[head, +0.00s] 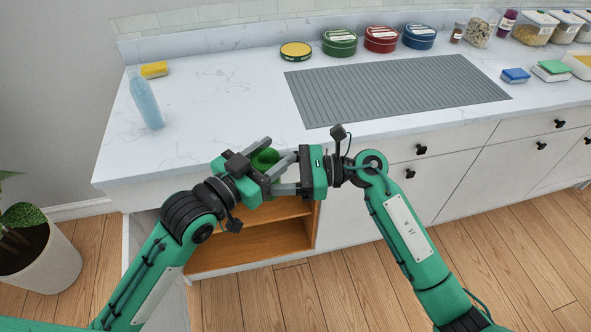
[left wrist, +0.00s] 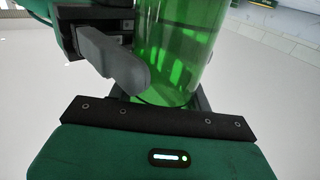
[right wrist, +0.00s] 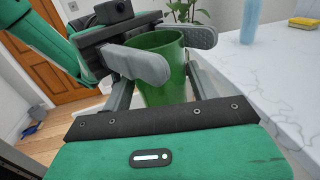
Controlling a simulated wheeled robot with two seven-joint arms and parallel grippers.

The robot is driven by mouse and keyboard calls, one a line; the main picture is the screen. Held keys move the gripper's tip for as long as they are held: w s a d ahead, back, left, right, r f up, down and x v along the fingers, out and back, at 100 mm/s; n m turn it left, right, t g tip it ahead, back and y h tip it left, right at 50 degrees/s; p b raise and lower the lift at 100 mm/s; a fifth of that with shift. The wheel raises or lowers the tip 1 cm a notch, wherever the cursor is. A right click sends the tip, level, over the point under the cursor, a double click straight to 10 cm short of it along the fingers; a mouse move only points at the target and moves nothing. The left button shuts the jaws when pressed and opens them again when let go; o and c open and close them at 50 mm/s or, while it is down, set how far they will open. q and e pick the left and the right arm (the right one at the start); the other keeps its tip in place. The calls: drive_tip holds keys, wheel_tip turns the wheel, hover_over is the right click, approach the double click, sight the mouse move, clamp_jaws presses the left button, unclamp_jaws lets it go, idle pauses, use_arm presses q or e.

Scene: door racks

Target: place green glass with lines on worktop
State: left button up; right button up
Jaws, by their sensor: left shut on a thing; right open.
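The green glass (head: 264,159) is held at the front edge of the worktop (head: 215,95), above the open cabinet. It also shows in the left wrist view (left wrist: 176,50) and in the right wrist view (right wrist: 163,65). I cannot make out its lines. My left gripper (head: 262,163) is shut on the glass. My right gripper (head: 285,172) is open beside the glass, with its fingers pointing toward it. In the right wrist view the glass stands between the fingers, and I cannot tell whether they touch it.
A blue bottle (head: 146,100) and a yellow sponge (head: 154,70) stand at the worktop's left. A grey ribbed mat (head: 395,88) lies in the middle. Several round tins, such as the green one (head: 339,42), line the back. The worktop between bottle and mat is clear.

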drive_tip(key=shift+s+a, duration=0.1)
drive_tip(key=shift+a, duration=0.65)
drive_tip(key=c, duration=0.8)
use_arm(q)
drive_tip(key=o, duration=1.4)
use_arm(e)
drive_tip(key=shift+c, duration=0.2)
